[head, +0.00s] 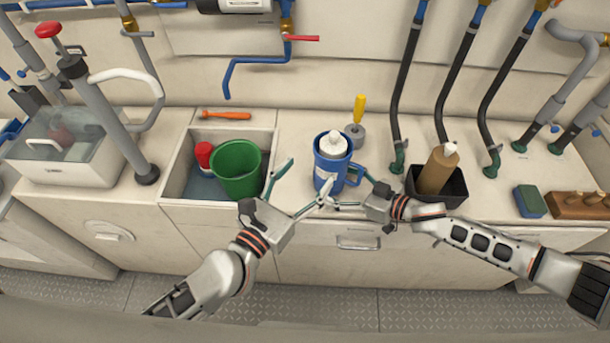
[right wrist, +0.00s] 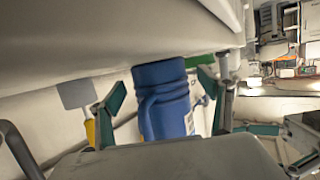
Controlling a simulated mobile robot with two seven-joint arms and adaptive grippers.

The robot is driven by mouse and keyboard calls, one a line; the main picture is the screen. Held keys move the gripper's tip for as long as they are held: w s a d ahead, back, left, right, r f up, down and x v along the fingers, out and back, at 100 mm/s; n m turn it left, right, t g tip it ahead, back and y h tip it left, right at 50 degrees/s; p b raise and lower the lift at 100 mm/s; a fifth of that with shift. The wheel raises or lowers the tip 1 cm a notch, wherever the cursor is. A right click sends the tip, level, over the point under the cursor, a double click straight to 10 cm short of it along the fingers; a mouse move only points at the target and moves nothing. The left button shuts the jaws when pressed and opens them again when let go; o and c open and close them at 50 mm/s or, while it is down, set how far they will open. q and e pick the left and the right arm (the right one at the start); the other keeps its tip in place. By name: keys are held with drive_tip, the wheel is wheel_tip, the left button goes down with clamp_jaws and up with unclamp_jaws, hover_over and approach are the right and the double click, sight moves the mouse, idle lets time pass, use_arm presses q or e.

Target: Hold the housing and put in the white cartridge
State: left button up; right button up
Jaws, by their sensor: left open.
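The blue housing (head: 328,176), a jug-like cup with a side handle, stands upright on the counter. The white cartridge (head: 333,146) shows at its mouth, with its narrow neck up; how deep it sits is hidden. My left gripper (head: 308,177) is open and empty just left of the housing, one finger close to its front. My right gripper (head: 345,188) is at the housing's handle side, its fingers apart. In the right wrist view, turned upside down, the housing (right wrist: 166,95) stands between the spread fingers with gaps on both sides. The cartridge is hidden there.
A green bucket (head: 236,170) and a red-topped item sit in the recessed bin at left. A yellow-handled tool (head: 358,112) stands behind the housing. A black bin (head: 453,188) with a brown bottle is at right. Black hoses rise behind it. An orange screwdriver (head: 225,115) lies at back.

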drive_tip(key=v, duration=1.2)
drive_tip(key=shift+r, duration=0.1)
drive_tip(key=shift+c, duration=1.3)
drive_tip(key=s+d+r, duration=0.4)
drive_tip(key=d, duration=0.1)
drive_tip(key=shift+d, duration=0.2)
drive_tip(key=shift+a, duration=0.1)
idle(0.4)
